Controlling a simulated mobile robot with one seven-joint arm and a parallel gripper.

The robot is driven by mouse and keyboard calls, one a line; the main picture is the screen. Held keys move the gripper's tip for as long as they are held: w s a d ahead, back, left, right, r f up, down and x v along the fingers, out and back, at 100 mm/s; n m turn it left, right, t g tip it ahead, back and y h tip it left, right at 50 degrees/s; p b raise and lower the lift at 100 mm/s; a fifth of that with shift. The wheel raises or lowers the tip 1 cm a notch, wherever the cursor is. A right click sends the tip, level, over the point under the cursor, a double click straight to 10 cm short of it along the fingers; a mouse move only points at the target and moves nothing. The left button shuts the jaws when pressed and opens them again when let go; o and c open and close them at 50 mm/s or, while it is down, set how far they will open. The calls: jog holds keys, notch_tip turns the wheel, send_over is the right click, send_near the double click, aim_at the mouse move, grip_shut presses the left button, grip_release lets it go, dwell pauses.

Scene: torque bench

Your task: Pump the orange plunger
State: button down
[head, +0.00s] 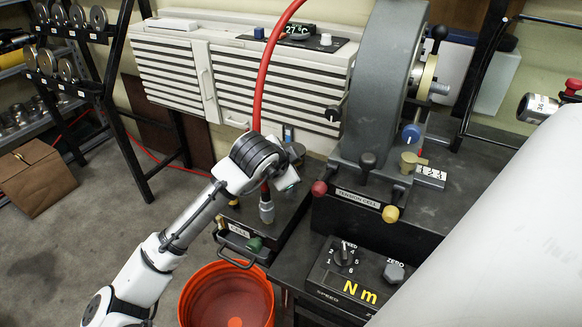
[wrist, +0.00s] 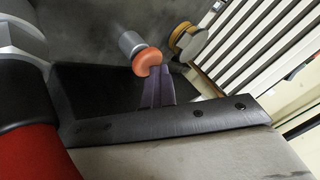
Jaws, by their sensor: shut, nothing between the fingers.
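The orange plunger's round cap (wrist: 147,62) shows in the wrist view, on a short metal cylinder (wrist: 131,43). My gripper (wrist: 155,76) shows there as two dark purple-grey fingers close together, with nothing between them. The fingertips are at the lower right edge of the cap. I cannot tell whether they touch it or are just in front. In the head view my wrist is over the small black unit left of the grey machine. There it hides the plunger, and I cannot make out the fingers.
A red hose (head: 263,75) rises beside my wrist. An orange bucket (head: 186,300) stands on the floor below. The grey machine (head: 375,75) and the control box (head: 352,278) with knobs are to the right.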

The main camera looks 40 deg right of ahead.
jog(key=shift+r+p, duration=1.3)
jog(key=shift+r, duration=0.25)
jog(key=shift+r, duration=0.1)
notch_tip(320, 180, up, 5)
jog(key=p, duration=0.4)
